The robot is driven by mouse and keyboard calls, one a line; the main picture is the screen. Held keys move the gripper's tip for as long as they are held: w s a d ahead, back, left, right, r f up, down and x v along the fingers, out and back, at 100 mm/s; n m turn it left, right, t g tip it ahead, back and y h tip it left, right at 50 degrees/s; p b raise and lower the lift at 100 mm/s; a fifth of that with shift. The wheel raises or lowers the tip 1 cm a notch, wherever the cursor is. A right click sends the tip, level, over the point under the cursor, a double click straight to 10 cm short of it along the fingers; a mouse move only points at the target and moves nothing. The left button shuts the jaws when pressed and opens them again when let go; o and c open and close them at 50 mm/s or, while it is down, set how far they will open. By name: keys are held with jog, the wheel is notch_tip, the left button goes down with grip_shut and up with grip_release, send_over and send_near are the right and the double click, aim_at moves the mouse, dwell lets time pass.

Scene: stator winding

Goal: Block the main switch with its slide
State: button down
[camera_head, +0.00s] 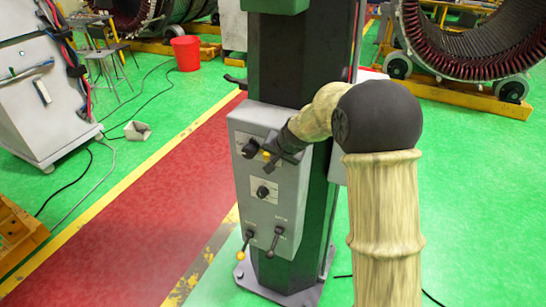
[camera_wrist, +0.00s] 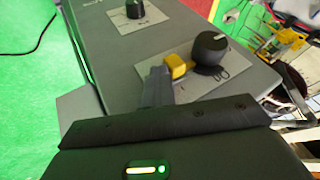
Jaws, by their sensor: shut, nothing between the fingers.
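The grey control box (camera_head: 258,222) is fixed to a dark column. Its main switch (camera_head: 250,148) is a black round knob near the top; it also shows in the wrist view (camera_wrist: 207,47) on a pale plate. A small yellow slide (camera_head: 267,155) is beside the knob, and it shows in the wrist view (camera_wrist: 180,64) between the knob and my fingers. My gripper (camera_head: 275,152) is shut and empty, with its fingertips (camera_wrist: 156,74) right beside the slide. I cannot tell whether they touch it. The gripper partly hides the box's upper right.
A second black knob (camera_head: 263,192) sits lower on the box; it also shows in the wrist view (camera_wrist: 134,9). Two levers (camera_head: 246,243) (camera_head: 277,241) are at the box's bottom. A white cabinet (camera_head: 45,95) stands left. The red floor strip (camera_head: 150,210) is clear.

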jog(key=s+d+r+b, duration=0.5)
jog(key=s+d+r, duration=0.1)
jog(key=s+r, duration=0.1)
jog(key=shift+d+r, duration=0.2)
jog(key=shift+r, duration=0.3)
dwell(0.4)
jog(key=s+d+f+n+g+h, duration=0.1)
jog(key=s+d+f, duration=0.3)
jog(key=s+f, duration=0.4)
jog(key=s+d+f+n+g+h, duration=0.2)
jog(key=s+f, duration=0.6)
jog(key=s, duration=0.7)
jog(key=d+g, duration=0.1)
jog(key=d, duration=0.1)
jog(key=shift+d, duration=0.35)
